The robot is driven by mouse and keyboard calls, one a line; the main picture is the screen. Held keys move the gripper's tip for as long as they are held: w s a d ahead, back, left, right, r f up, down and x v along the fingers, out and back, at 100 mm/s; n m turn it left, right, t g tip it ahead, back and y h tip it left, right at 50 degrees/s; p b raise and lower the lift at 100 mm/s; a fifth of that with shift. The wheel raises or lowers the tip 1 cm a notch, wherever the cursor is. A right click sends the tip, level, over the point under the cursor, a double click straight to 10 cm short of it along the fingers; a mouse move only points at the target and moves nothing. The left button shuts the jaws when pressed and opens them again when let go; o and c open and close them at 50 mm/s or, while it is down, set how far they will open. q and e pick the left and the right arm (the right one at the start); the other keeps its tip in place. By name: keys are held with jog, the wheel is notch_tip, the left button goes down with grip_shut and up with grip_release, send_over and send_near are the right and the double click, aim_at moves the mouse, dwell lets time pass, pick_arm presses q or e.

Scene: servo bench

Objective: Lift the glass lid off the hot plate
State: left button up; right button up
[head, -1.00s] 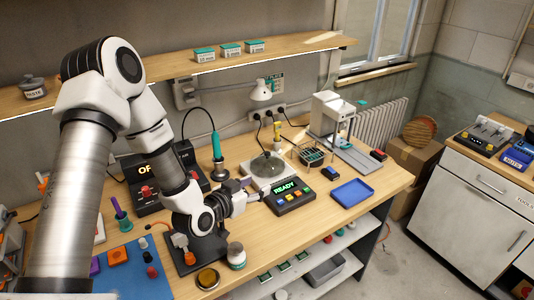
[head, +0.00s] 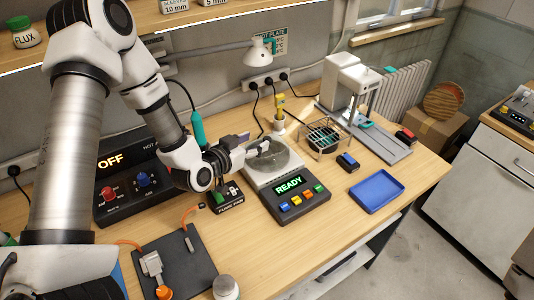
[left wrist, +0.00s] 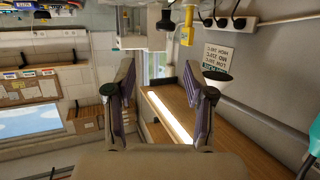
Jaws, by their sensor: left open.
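The clear round glass lid (head: 278,163) sits on the pale top of the hot plate (head: 318,207), whose dark front panel reads READY. My left gripper (head: 248,146) is open at the lid's left rear edge in the head view. Its fingers partly overlap the lid there, and I cannot tell whether they touch it or how the knob lies to them. In the left wrist view the open fingers (left wrist: 160,80) have nothing visible between them but the distant room. My right gripper is not in view.
A wire rack (head: 322,136) and a white press (head: 350,88) stand right of the hot plate. A lamp (head: 258,50) hangs behind. A blue tray (head: 377,194) lies at right. A dark OFF unit (head: 125,185) stands left, below my arm.

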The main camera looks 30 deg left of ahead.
aim_at(267, 138)
pick_arm(q)
jog(key=shift+s+f+b, duration=0.1)
jog(key=shift+f+b, duration=0.35)
jog(key=shift+f, duration=0.45)
jog(key=shift+w+f, duration=0.2)
jog(key=shift+w, duration=0.1)
jog(key=p+x, duration=0.1)
jog(key=x, duration=0.2)
jog(key=p+x, duration=0.2)
jog(key=x, duration=0.2)
jog(key=shift+w+a, duration=0.2)
jog(key=shift+w+f, duration=0.2)
jog(key=shift+r, duration=0.1)
grip_shut()
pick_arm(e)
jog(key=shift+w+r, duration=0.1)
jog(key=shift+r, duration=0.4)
